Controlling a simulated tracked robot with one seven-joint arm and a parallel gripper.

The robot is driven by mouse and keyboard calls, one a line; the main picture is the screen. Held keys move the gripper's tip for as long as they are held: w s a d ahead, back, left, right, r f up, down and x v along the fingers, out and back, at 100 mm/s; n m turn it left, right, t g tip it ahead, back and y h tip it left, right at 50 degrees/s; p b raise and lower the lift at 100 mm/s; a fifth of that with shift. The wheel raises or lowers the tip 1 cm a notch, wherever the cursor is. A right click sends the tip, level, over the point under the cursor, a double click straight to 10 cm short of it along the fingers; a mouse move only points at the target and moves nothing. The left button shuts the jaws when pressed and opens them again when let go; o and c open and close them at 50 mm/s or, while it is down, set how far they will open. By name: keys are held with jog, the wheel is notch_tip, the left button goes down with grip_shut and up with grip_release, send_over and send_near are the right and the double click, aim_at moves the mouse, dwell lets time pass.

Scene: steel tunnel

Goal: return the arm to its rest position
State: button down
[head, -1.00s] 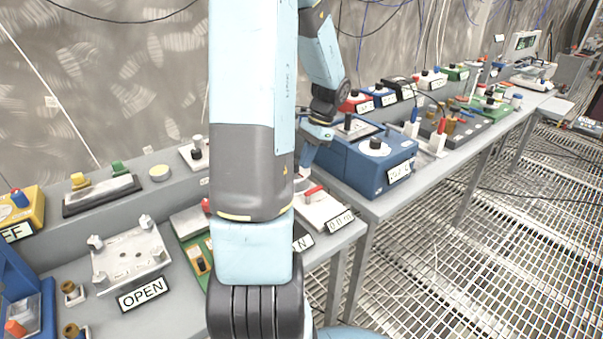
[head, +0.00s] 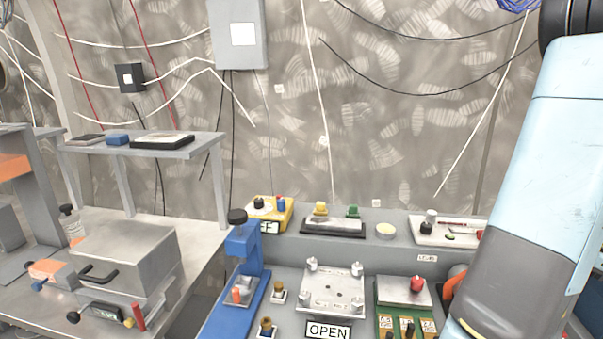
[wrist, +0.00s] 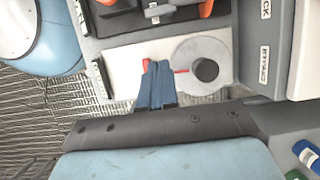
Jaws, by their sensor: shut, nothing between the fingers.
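My arm (head: 530,220) stands along the right edge of the head view, bent, light blue with a dark grey band. My gripper (wrist: 157,68) shows in the wrist view as two blue fingers close together, with nothing held. The fingertips appear over a white panel (wrist: 122,75), beside a round grey dial (wrist: 188,52) with a black knob. I cannot tell whether they touch the panel. The gripper is out of the head view.
A grey console holds the plate marked OPEN (head: 335,290), a blue clamp-like stand (head: 243,262) and a green switch block (head: 400,318). Grid floor (wrist: 35,115) shows beside the console.

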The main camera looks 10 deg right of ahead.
jog(key=w+a+r+n+h, duration=0.1)
jog(key=w+a+r+n, duration=0.45)
jog(key=a, duration=0.45)
jog(key=w+a+r+n+h, duration=0.1)
jog(key=w+a+r+n, duration=0.5)
jog(key=a, duration=0.4)
jog(key=s+a+r+n+t+h, duration=0.1)
jog(key=a+n, duration=0.4)
jog(key=a, duration=0.5)
jog(key=s+a+r+n+t, duration=0.3)
jog(key=s+a+r+n, duration=0.2)
jog(key=a, duration=0.6)
jog(key=shift+a+r+n+h, duration=0.15)
jog(key=shift+r+n+h, duration=0.25)
jog(key=shift+r, duration=0.25)
jog(key=shift+s, duration=0.1)
